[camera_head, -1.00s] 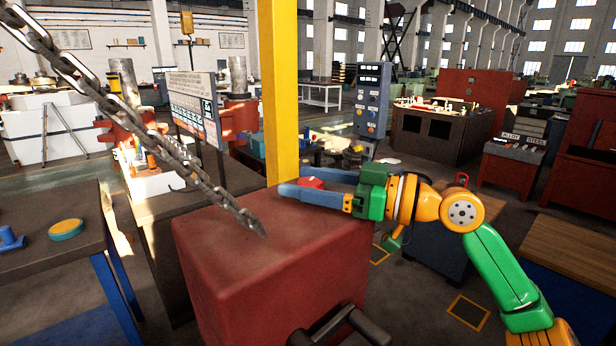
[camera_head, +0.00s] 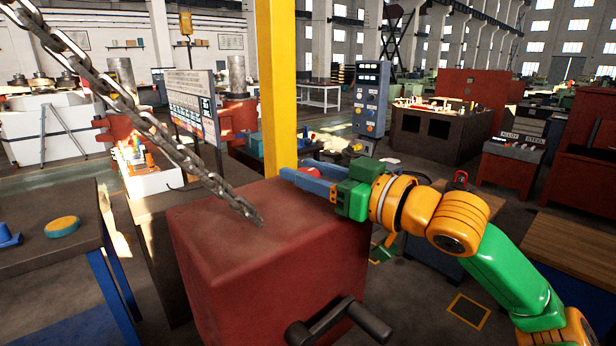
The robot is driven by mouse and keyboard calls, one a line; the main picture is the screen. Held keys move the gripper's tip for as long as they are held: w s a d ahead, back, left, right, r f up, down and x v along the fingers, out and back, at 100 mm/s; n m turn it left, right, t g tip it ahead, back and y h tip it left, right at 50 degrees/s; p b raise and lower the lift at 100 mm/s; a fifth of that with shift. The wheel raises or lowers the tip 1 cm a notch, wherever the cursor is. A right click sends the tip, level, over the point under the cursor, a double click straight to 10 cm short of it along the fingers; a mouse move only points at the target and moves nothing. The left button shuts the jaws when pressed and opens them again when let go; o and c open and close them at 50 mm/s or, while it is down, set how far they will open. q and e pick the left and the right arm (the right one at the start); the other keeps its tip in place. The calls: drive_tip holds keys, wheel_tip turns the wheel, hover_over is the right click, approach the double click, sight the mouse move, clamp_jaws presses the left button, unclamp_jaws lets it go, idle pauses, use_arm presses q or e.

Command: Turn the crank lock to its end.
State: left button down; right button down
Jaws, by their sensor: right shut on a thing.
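A red box-shaped housing (camera_head: 270,250) stands in front of me. A dark crank with a round handle (camera_head: 345,320) sticks out low on its front face. My right gripper (camera_head: 297,170) is at the top back edge of the housing, beside the yellow post. Its blue fingers lie close together, shut on a small part that they hide. That part looks to be the red crank lock that showed between the fingers earlier. How far the lock is turned cannot be seen. My left gripper is not in view.
A yellow post (camera_head: 277,85) rises behind the housing. A heavy chain (camera_head: 150,125) hangs slanting down to the housing's top from the upper left. A table (camera_head: 50,240) with a yellow disc (camera_head: 62,226) stands at left. A grey control box (camera_head: 371,98) stands behind.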

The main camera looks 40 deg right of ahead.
drive_tip(key=shift+r+m+h+p, duration=0.1)
drive_tip(key=shift+m+h+p, duration=0.6)
drive_tip(key=shift+h, duration=0.5)
drive_tip(key=h, duration=0.1)
drive_tip(key=m+h, duration=0.1)
drive_tip(key=shift+f+m+h, duration=0.2)
drive_tip(key=shift+m+h, duration=0.1)
drive_tip(key=shift+f+m+h+b, duration=0.1)
drive_tip(key=shift+m+h+b, duration=0.2)
drive_tip(key=shift+m+h, duration=0.4)
drive_tip(key=shift+m+h+b, duration=0.5)
drive_tip(key=shift+h, duration=0.6)
